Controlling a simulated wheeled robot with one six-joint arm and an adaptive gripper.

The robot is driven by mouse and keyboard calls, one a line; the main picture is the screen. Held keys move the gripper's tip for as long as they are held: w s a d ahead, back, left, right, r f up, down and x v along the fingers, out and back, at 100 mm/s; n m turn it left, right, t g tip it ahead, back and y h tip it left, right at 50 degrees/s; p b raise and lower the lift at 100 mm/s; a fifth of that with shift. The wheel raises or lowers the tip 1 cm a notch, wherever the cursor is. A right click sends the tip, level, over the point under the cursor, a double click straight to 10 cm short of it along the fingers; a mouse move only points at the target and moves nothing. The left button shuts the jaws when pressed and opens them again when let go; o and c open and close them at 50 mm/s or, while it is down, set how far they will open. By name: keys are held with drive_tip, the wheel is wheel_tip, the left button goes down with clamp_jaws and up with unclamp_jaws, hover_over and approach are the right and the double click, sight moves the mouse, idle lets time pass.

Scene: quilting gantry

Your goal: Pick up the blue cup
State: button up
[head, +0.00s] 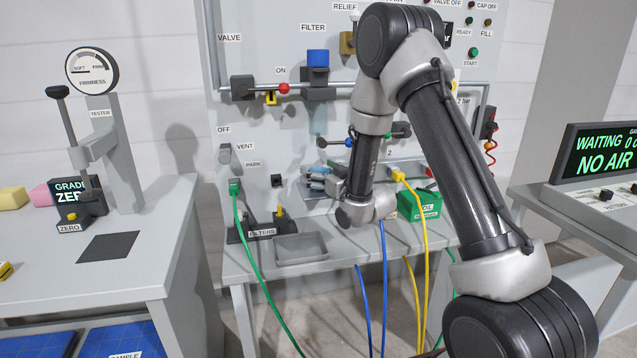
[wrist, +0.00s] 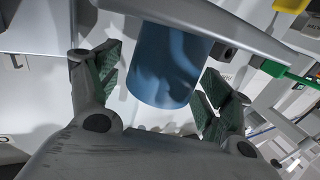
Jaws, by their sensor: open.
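The blue cup (wrist: 172,62) is a plain blue cylinder in the wrist view. It stands out from beneath a grey bar that crosses the top of that view and hides its far end. My gripper (wrist: 160,82) is open, with one green-padded finger on each side of the cup. Gaps show between the cup and both fingers. In the head view my gripper (head: 316,182) is low in front of the panel, above the small bench.
A blue-capped filter (head: 317,58) is higher on the panel. A grey tray (head: 301,248) and a green box (head: 420,205) sit on the bench (head: 255,268). Green, blue and yellow hoses hang nearby. A tester (head: 105,140) stands on the left table.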

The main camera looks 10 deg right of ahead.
drive_tip(key=shift+w, duration=0.1)
drive_tip(key=shift+c, duration=0.4)
drive_tip(key=c, duration=1.1)
drive_tip(key=shift+o, duration=0.2)
drive_tip(key=shift+r, duration=0.1)
